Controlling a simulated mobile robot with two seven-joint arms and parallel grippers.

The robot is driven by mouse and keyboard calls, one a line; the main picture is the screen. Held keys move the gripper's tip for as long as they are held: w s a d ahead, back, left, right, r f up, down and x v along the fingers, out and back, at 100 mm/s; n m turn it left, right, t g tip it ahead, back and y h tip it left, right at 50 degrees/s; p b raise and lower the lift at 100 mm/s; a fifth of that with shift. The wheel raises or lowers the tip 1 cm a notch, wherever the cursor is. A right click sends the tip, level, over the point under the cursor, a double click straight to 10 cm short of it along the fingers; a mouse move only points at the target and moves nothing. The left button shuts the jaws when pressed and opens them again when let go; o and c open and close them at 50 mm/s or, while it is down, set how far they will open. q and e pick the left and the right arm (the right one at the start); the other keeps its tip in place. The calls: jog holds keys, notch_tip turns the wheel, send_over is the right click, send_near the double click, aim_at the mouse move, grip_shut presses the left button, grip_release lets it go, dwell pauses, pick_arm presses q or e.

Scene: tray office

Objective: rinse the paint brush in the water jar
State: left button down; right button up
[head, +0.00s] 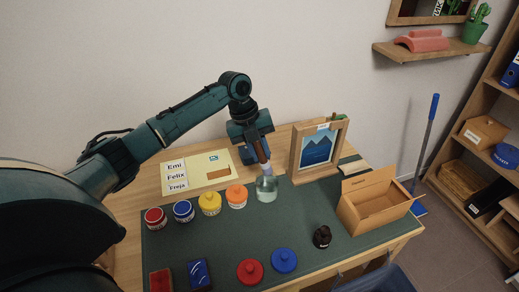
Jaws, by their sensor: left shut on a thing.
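My left gripper (259,150) hangs over the back of the green mat, pointing down. It is shut on the paint brush (267,167), which shows as a short brown and pale piece below the fingers. The clear water jar (267,190) stands upright on the mat directly under the gripper, with pale greenish water in it. The brush's lower end is at the jar's mouth; I cannot tell how deep the tip reaches. My right gripper is not in view.
A row of paint jars, red (155,218), blue (183,211), yellow (209,203) and orange (236,196), stands left of the water jar. A framed picture (318,150) stands behind right. An open cardboard box (373,203) is at right. Red (249,271) and blue (284,260) lids lie in front.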

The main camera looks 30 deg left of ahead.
pick_arm(q)
jog(key=shift+f+b, duration=0.4)
jog(key=shift+f, duration=0.65)
notch_tip(320, 180, down, 2)
jog(key=shift+f+b, duration=0.1)
jog(key=shift+b, duration=0.35)
jog(key=shift+f, duration=0.4)
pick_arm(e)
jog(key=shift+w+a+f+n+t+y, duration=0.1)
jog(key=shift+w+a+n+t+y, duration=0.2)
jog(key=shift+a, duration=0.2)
